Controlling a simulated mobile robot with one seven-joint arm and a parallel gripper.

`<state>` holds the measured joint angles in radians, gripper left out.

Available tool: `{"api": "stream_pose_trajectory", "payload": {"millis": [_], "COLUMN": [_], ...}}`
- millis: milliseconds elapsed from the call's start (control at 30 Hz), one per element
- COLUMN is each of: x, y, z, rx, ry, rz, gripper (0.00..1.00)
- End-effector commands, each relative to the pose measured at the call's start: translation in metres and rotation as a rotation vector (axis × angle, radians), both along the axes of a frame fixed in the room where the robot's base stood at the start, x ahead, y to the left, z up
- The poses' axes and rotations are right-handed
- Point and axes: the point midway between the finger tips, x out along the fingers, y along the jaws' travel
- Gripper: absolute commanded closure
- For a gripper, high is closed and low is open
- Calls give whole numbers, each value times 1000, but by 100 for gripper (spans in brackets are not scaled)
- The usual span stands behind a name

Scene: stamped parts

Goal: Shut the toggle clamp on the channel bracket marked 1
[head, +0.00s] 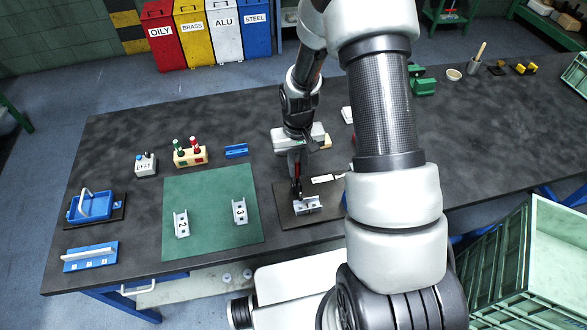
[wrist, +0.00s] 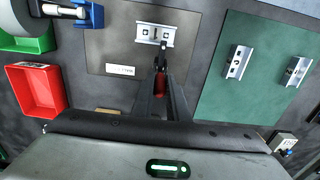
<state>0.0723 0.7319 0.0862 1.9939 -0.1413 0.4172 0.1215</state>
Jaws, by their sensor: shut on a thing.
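The channel bracket (head: 310,207) is a small grey metal channel lying on a dark brown plate (head: 286,219); I cannot clearly read its mark. In the wrist view the bracket (wrist: 147,33) is ahead of my fingers. The toggle clamp (wrist: 161,61) stands at the bracket's near edge, a dark linkage with a red handle (wrist: 160,87). My gripper (wrist: 161,86) is shut on the red handle, fingers on both sides of it. In the head view my gripper (head: 296,184) is just behind the bracket. The fingers partly hide the clamp, so its exact arm angle is unclear.
Brackets marked 2 (head: 181,224) and 3 (head: 240,211) lie on a green mat (head: 211,237) to the left. A white label (head: 322,179) lies on the plate.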

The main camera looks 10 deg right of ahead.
Motion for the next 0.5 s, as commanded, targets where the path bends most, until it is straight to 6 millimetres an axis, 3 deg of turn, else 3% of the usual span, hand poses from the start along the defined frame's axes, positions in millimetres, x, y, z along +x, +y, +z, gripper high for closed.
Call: {"api": "stream_pose_trajectory", "payload": {"millis": [100,133,200,500], "x": [-6,-6,-6,-3], "y": [0,0,0,0], "z": [-1,-1,-1,2], "rx": [0,0,0,0], "ry": [17,17,15,7], "rz": [0,0,1,1], "gripper": [100,81,72,72]}}
